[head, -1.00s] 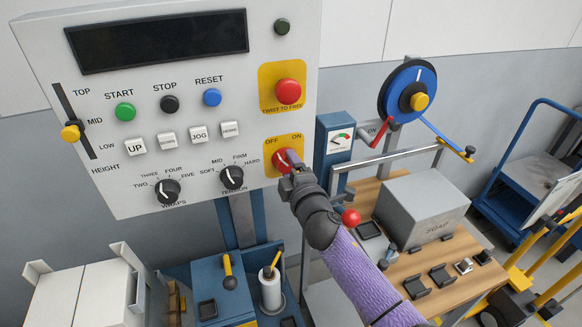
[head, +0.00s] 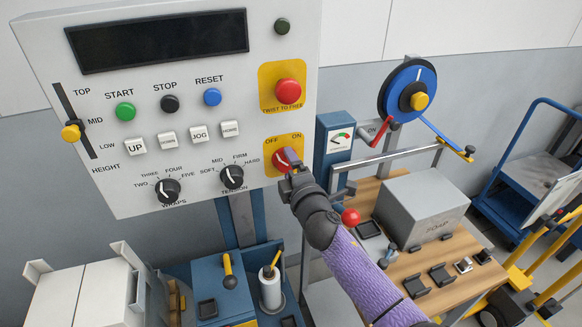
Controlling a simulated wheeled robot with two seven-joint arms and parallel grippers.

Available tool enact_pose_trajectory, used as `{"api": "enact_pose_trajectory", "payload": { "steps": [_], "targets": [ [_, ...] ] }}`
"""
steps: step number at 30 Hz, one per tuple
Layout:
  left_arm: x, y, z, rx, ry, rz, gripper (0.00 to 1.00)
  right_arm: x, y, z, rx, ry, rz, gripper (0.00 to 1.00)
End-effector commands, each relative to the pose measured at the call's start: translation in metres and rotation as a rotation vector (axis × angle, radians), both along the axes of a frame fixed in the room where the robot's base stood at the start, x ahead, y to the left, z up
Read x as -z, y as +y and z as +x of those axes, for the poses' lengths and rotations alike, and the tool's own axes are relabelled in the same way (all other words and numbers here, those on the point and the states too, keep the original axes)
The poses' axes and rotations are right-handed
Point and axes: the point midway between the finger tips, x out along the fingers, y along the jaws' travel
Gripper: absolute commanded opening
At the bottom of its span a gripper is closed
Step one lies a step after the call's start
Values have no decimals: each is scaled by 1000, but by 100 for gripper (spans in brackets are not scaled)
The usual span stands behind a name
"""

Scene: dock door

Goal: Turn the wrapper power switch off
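The wrapper power switch (head: 282,160) is a red rotary knob on a yellow plate marked OFF at the left and ON at the right, low on the right side of the grey panel (head: 60,180). A pale pointer line on the knob leans toward the upper left, on the OFF side. My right gripper (head: 291,172) is at the knob's lower right, its fingers touching or very close to it. The fingers hide part of the knob, and I cannot tell whether they grip it. My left gripper is not in view.
A red emergency button (head: 288,91) sits above the switch. Black knobs (head: 232,177) and several push buttons are to its left. A bench (head: 400,268) with a grey box (head: 422,208), a red-handled lever (head: 384,132) and a red ball knob (head: 350,217) stands at the right.

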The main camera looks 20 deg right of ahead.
Motion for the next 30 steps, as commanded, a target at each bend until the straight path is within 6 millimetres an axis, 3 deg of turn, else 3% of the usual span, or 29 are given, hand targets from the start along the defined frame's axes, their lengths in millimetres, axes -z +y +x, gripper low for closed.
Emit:
{"api": "enact_pose_trajectory", "payload": {
  "steps": [10,21,25,30],
  "targets": [
    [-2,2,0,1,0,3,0,-1,0,-5,0,-1,2,100],
    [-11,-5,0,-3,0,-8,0,0,-3,-85,-1,1,2,100],
    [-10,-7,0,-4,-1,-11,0,0,-3,-98,0,0,1,100],
    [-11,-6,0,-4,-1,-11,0,-1,-4,-99,0,-1,1,100]
  ]
}}
